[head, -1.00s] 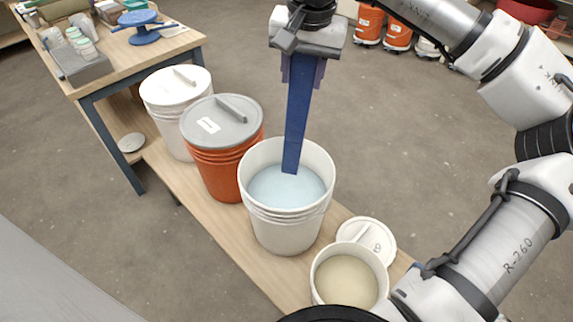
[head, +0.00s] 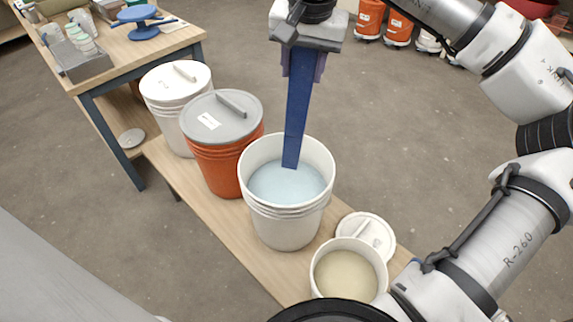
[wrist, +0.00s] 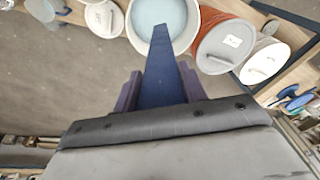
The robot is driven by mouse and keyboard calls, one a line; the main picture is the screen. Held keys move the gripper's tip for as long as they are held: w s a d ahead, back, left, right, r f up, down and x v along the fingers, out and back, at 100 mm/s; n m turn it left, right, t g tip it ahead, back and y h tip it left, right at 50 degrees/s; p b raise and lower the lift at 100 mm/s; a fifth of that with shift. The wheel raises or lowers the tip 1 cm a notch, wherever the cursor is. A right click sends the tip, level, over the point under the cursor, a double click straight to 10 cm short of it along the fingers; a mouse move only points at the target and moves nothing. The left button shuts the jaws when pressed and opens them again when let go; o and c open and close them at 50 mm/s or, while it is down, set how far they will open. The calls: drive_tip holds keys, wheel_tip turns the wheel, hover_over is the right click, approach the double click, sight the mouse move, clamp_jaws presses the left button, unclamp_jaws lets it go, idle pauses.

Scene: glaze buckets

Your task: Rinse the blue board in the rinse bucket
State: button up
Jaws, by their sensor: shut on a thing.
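The blue board (head: 297,112) is long and hangs upright from my gripper (head: 302,68). My gripper is shut on the board's upper end. In the wrist view the board (wrist: 162,75) runs away from the fingers (wrist: 158,88) toward the open bucket. The white open bucket (head: 287,218) holds pale blue liquid (head: 285,185) and stands on the low bench. The board's lower end is over this bucket's opening, near its far inner side. I cannot tell whether the tip touches the liquid. The bucket also shows at the top of the wrist view (wrist: 192,41).
An orange bucket with a grey lid (head: 221,118) and a white lidded bucket (head: 175,84) stand left of the open one. A smaller bucket of beige liquid (head: 347,277) and a loose white lid (head: 372,236) are to the right. A table (head: 128,66) stands behind at left.

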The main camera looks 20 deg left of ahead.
drive_tip(key=shift+r+p, duration=1.95)
drive_tip(key=shift+r, duration=0.6)
drive_tip(key=shift+f, duration=0.1)
